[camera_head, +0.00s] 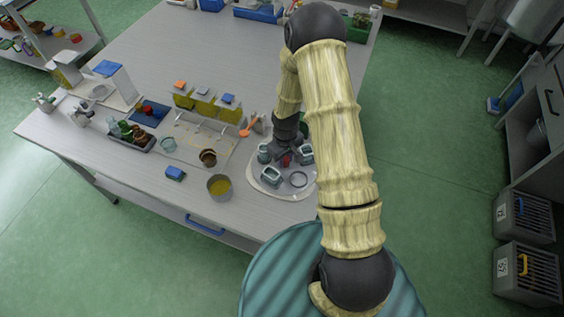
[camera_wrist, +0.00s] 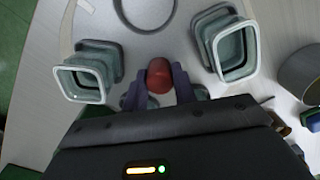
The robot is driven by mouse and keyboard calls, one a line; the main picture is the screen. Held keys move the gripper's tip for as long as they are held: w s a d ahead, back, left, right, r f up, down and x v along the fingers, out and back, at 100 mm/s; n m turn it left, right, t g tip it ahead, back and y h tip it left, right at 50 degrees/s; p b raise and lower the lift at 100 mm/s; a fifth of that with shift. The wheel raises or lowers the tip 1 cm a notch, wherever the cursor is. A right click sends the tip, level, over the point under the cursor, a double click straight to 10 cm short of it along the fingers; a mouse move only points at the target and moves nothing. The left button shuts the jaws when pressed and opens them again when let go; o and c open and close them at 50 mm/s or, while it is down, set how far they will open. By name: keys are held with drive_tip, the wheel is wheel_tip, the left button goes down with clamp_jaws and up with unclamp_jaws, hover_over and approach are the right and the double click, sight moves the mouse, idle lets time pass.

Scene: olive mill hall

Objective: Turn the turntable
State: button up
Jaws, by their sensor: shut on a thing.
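The turntable (camera_head: 283,193) is a pale round plate near the table's front right edge. It bears teal square cups and a ring-shaped holder. A red knob (camera_head: 286,160) stands near its middle. My gripper (camera_head: 288,150) reaches down over the turntable and is shut on this knob. In the wrist view the red knob (camera_wrist: 158,75) sits between my two dark fingers, with a teal cup (camera_wrist: 83,80) to the left and another teal cup (camera_wrist: 233,50) to the right. My arm hides the turntable's right side in the head view.
A pot with yellow contents (camera_head: 219,187) stands just left of the turntable. A blue block (camera_head: 175,173) lies farther left. A tray (camera_head: 203,139) with small bowls lies behind them, near yellow containers (camera_head: 203,106). The table's back middle is clear.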

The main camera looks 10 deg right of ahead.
drive_tip(key=n+p, duration=0.1)
drive_tip(key=n, duration=0.4)
drive_tip(key=shift+d+r+n+p, duration=0.1)
drive_tip(key=shift+r+n+p, duration=0.05)
drive_tip(key=shift+n+p, duration=0.15)
drive_tip(key=n+p, duration=0.1)
drive_tip(key=n, duration=0.3)
drive_tip(key=shift+n, duration=0.3)
drive_tip(key=o, duration=0.6)
drive_tip(key=shift+o, duration=0.2)
wheel_tip(320, 180, up, 8)
drive_tip(key=p, duration=0.7)
